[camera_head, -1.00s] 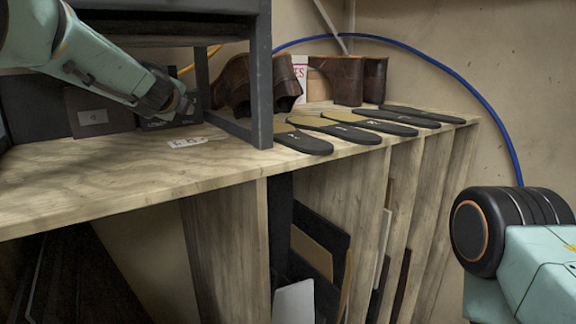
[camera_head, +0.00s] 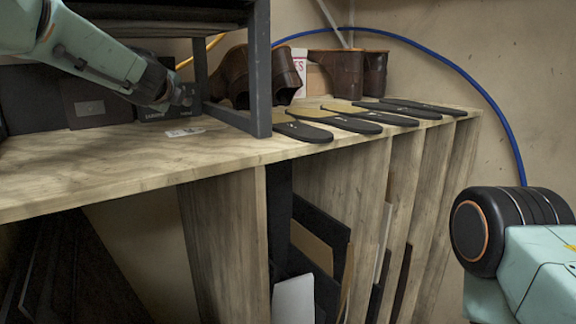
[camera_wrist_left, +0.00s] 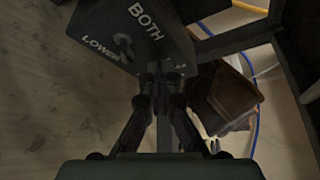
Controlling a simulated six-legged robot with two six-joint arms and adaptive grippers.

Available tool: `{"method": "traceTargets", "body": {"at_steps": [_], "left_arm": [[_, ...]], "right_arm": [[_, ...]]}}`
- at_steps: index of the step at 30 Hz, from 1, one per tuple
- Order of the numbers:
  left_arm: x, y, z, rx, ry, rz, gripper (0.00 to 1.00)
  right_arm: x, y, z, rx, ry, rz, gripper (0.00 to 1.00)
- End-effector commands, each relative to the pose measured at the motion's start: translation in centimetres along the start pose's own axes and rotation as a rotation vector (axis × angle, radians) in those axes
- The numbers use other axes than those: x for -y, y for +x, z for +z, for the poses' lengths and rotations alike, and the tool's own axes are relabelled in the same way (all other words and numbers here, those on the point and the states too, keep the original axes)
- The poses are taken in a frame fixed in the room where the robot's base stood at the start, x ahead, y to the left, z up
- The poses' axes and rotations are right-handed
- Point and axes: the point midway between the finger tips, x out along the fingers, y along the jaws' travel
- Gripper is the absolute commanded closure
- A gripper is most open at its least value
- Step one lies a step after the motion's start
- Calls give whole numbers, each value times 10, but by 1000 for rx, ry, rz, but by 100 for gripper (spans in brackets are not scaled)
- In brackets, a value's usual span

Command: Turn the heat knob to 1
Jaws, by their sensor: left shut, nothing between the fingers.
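A dark control box (camera_wrist_left: 140,30) lettered BOTH and LOWER fills the top middle of the left wrist view. A small dark knob or switch (camera_wrist_left: 124,46) sits between these words. Small marks that look like numbers (camera_wrist_left: 180,66) show near the box's corner. My left gripper (camera_wrist_left: 166,72) is shut and empty, its fingertips at that corner; they hide whatever lies behind them, and I cannot tell whether they touch it. In the head view the box (camera_head: 152,113) stands on the bench, with my left gripper (camera_head: 184,97) at its right end. My right gripper is out of view.
A dark metal frame (camera_head: 260,75) stands right beside the gripper. A white tag (camera_head: 185,132) lies on the wooden bench (camera_head: 100,172) in front of the box. Brown boots (camera_head: 238,76) and several soles (camera_head: 345,125) are to the right. The bench's front left is clear.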

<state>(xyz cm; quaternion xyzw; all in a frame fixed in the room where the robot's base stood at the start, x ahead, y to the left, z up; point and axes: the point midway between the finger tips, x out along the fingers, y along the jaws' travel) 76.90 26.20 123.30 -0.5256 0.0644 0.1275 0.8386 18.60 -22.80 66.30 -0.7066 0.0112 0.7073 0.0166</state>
Motion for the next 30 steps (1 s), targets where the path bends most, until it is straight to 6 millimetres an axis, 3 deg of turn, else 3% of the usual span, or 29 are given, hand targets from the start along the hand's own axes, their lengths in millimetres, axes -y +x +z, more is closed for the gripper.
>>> {"method": "traceTargets", "body": {"at_steps": [21, 30], "left_arm": [[0, -52, -27, 2, 0, -2, 100], [0, -54, -27, 2, 0, -1, 100]], "right_arm": [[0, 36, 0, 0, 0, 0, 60], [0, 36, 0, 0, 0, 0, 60]]}}
